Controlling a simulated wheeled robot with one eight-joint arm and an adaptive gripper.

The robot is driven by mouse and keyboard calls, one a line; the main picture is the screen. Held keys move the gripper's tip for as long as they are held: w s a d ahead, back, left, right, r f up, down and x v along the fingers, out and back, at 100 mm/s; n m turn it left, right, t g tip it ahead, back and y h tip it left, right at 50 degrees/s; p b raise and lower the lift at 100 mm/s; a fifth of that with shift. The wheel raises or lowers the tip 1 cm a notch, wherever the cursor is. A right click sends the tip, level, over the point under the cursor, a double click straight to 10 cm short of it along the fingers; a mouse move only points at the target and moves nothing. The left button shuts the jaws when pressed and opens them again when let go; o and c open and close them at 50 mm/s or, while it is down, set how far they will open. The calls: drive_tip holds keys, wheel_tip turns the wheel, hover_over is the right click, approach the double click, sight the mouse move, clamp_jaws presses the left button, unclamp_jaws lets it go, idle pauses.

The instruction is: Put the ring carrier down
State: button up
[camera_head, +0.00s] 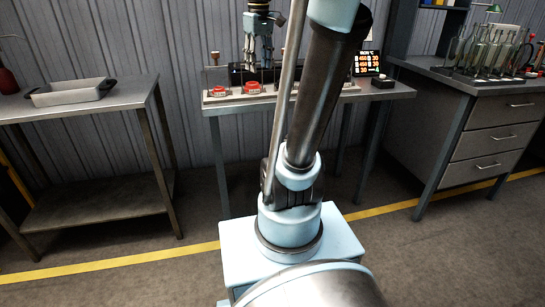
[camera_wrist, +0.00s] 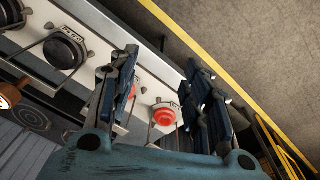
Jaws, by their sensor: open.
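My gripper (camera_head: 262,66) hangs, fingers down, above the pale board (camera_head: 232,97) on the middle table. In the wrist view its two blue fingers (camera_wrist: 165,80) are apart with nothing held between them. A red round piece (camera_wrist: 165,115) shows in the gap, farther off than the fingers, with a thin wire-like frame beside it. In the head view two red round pieces, a left one (camera_head: 217,91) and a right one (camera_head: 253,88), sit on the board. I cannot tell which part is the ring carrier; the fingers and my arm hide some of the board.
A black round piece (camera_wrist: 66,48) stands on the board in the wrist view. A grey tray (camera_head: 72,92) rests on the left table (camera_head: 130,95). A rack of bottles (camera_head: 490,52) stands on the right drawer bench.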

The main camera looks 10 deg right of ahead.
drive_tip(key=s+f+m, duration=0.2)
drive_tip(key=s+f, duration=0.8)
drive_tip(key=f, duration=0.3)
drive_tip(key=s+f+m+t, duration=0.1)
drive_tip(key=s+f+m, duration=0.2)
drive_tip(key=s+f, duration=0.7)
wheel_tip(320, 180, down, 4)
drive_tip(key=shift+r, duration=0.25)
drive_tip(key=shift+o, duration=0.3)
drive_tip(key=shift+w, duration=0.1)
